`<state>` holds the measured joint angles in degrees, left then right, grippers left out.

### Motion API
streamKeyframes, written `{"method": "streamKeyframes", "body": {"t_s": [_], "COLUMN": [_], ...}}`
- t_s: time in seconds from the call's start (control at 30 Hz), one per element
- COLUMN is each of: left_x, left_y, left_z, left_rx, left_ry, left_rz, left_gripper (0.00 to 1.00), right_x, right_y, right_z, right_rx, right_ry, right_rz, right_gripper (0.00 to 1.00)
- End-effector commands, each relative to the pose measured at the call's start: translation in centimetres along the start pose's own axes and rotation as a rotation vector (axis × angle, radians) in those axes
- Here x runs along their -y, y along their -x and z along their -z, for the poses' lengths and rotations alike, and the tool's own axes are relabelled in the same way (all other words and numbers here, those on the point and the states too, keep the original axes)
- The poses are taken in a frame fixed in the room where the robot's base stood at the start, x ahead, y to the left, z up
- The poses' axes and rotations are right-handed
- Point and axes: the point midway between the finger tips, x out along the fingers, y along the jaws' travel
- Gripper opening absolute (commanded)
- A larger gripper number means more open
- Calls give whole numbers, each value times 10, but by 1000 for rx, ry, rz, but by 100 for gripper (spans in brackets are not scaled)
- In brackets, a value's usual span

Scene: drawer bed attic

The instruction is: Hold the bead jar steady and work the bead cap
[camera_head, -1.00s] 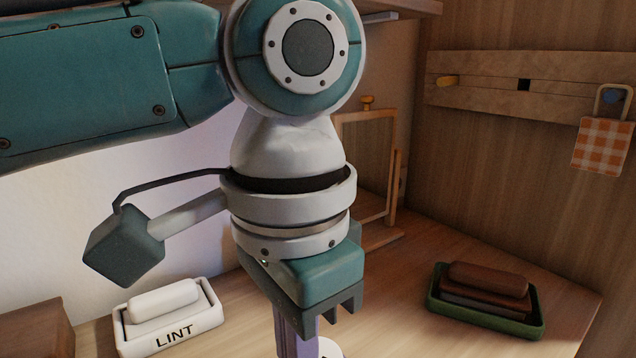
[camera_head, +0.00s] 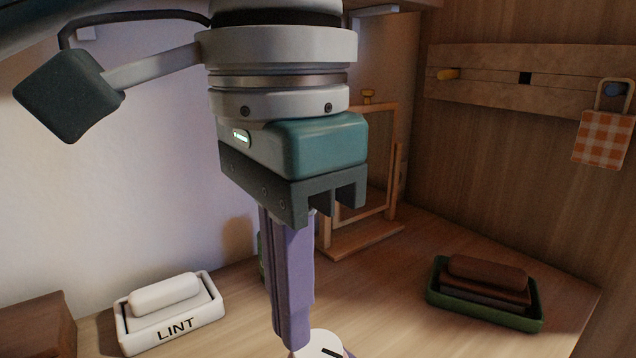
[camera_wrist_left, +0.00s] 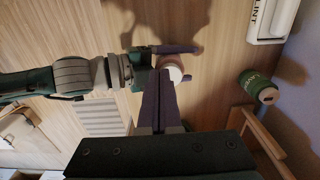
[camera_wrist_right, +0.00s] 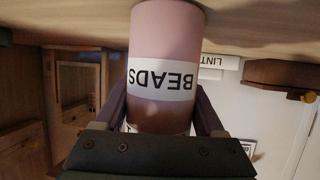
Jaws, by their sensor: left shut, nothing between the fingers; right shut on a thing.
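The bead jar (camera_wrist_right: 166,40) is pink with a white "BEADS" label and stands between the fingers of my right gripper (camera_wrist_right: 163,112), which is shut on it. The pale round bead cap (camera_head: 322,344) with a dark mark shows at the bottom edge of the head view. It also shows in the left wrist view (camera_wrist_left: 175,73), on the jar top. My left gripper (camera_head: 293,346) points down with its purple fingers shut and empty. Its tips overlap the cap's left edge in the head view; whether they touch it I cannot tell.
A white LINT tray (camera_head: 172,338) lies at left beside a brown box (camera_head: 38,325). A green tray (camera_head: 484,314) with brown blocks is at right. A wooden frame (camera_head: 395,190) stands behind my left gripper. A green jar (camera_wrist_left: 257,85) is near it. Desk between frame and green tray is clear.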

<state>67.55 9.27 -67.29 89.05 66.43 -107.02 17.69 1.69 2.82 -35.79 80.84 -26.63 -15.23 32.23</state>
Motion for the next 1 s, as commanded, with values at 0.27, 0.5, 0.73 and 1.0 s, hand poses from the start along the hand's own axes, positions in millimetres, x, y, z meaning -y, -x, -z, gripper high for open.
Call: {"method": "streamKeyframes", "body": {"t_s": [0.27, 0.5, 0.73, 1.0], "left_x": [18, 22, 21, 22], "left_y": [8, -3, -35, -58], "left_z": [-1, -2, -2, -2], "left_rx": [4, 4, 6, 3], "left_ry": [-3, 1, 1, 1], "left_rz": [8, -1, -1, 0], "left_gripper": [0, 0, 0, 0], "right_x": [-1, 0, 0, 0], "right_y": [0, 0, 0, 0], "right_z": [-1, -1, -1, -1], "right_rx": [2, 2, 2, 2], "right_ry": [0, 0, 0, 0], "right_rz": [-1, -1, -1, -1], "right_gripper": [7, 7, 7, 7]}}
